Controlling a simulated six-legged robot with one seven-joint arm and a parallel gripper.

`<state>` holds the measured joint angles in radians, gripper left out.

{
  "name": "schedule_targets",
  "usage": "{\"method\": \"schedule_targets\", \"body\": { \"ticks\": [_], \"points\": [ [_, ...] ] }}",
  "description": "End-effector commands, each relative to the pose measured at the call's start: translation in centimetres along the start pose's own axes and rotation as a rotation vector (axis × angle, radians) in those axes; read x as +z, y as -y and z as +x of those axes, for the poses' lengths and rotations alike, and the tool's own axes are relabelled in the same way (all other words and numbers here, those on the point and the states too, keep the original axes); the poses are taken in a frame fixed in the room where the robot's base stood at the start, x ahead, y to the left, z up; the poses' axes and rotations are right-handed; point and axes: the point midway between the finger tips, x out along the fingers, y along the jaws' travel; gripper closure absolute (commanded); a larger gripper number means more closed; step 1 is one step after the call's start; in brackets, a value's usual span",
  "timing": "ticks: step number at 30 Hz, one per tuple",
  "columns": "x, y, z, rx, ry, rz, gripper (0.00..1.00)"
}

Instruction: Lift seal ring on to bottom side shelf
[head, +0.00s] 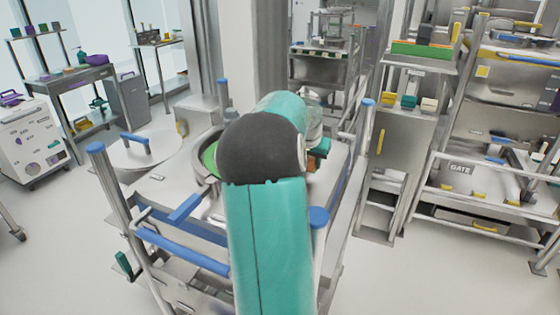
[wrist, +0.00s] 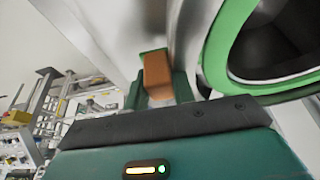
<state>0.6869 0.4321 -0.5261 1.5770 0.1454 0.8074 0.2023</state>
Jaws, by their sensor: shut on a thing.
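A green ring (wrist: 225,45) with a dark opening fills the upper right of the wrist view, close beside my gripper (wrist: 160,78). It looks like the seal ring, and part of it is cut off by the frame. In the head view a green round part (head: 208,156) shows inside a grey rim, left of my arm and partly hidden by it. My gripper's teal and orange end shows just right of my arm in the head view (head: 320,148).
Metal frame posts with blue caps (head: 96,148) and blue bars (head: 180,250) surround the steel top. A round lid (head: 150,150) lies at its left. Steel shelving (head: 470,170) stands at right; a white cabinet (head: 30,140) and benches stand at left. Open floor lies between.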

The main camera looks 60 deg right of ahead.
Motion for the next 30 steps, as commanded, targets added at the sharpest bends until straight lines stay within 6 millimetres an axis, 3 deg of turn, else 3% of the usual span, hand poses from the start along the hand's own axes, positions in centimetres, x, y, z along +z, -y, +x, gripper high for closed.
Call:
{"method": "schedule_targets", "body": {
  "ticks": [8, 14, 23, 30],
  "points": [
    [-0.2, 0.0, -0.5, -0.001, -0.002, 0.0, 1.0],
    [-1.1, 0.1, -2.5, -0.002, -0.003, 0.0, 1.0],
    [0.6, 2.4, -10.1, -0.007, -0.006, -0.004, 1.0],
    [4.4, 5.0, -14.5, -0.005, -0.002, -0.004, 1.0]
  ]
}}
